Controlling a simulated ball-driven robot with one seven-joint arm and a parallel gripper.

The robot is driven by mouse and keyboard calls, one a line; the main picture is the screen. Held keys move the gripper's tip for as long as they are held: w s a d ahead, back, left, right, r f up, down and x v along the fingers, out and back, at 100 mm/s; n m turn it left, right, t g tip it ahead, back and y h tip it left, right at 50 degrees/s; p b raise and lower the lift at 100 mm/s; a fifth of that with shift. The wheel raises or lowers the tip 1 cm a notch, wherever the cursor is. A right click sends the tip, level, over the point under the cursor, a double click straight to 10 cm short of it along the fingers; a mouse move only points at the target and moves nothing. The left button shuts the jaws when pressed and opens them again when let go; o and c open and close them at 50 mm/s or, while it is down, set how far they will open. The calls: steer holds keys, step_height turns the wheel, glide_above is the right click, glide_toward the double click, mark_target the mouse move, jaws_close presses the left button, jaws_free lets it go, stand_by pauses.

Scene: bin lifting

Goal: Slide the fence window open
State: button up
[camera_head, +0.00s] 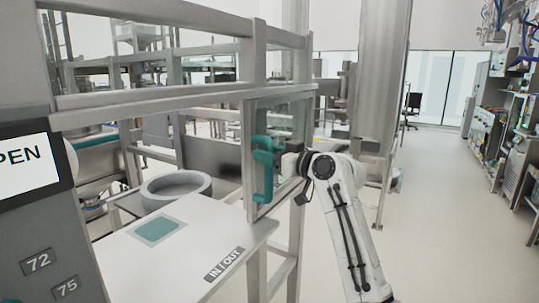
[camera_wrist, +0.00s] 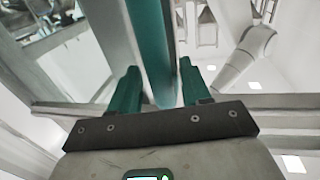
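The fence window (camera_head: 290,112) is a clear pane in a grey frame, on the right part of the fence above the white shelf. A teal handle (camera_head: 262,178) stands upright on its near edge. The handle also shows in the wrist view as a long teal bar (camera_wrist: 150,40). My gripper (camera_wrist: 160,75) has two teal fingers, one on each side of this bar. The fingers stand apart, with narrow gaps seen beside the bar; firm contact cannot be made out. In the head view my gripper reaches the handle from the right, its fingertips largely hidden among the teal parts.
The white shelf (camera_head: 190,255) marked IN/OUT carries a teal square (camera_head: 157,230); a grey ring (camera_head: 176,188) lies behind it. A grey panel (camera_head: 35,225) with a sign stands at the left. A thick column (camera_head: 382,70) rises behind my arm. The floor to the right is clear.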

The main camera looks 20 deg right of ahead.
steer(key=b+v, duration=0.1)
steer(key=v, duration=0.9)
steer(key=shift+s+b, duration=0.35)
steer(key=shift+d, duration=0.1)
steer(key=s+a+f+m+g+h, duration=0.15)
steer(key=s+f, duration=0.35)
steer(key=f, duration=0.6)
steer(key=s+a+f+m+g+h+p, duration=0.1)
steer(key=s+a+f+g, duration=0.3)
steer(key=f, duration=0.7)
steer(key=s+a+f+m+g+h, duration=0.1)
steer(key=s+f+g, duration=0.1)
steer(key=s+f, duration=0.7)
steer(key=s+f+g+h, duration=0.1)
steer(key=s+f, duration=0.3)
steer(key=s, duration=0.5)
steer(key=s+d+f+m+g+h, duration=0.1)
steer(key=s+f+g, duration=0.3)
steer(key=s, duration=0.5)
steer(key=s+f+m+g+h, duration=0.1)
steer(key=s+f+g+h, duration=0.1)
steer(key=s+f, duration=0.4)
steer(key=s+g, duration=0.1)
steer(key=s, duration=0.2)
steer(key=shift+d+f+p, duration=0.25)
steer(key=shift+d+p, duration=0.1)
steer(key=shift+d, duration=0.05)
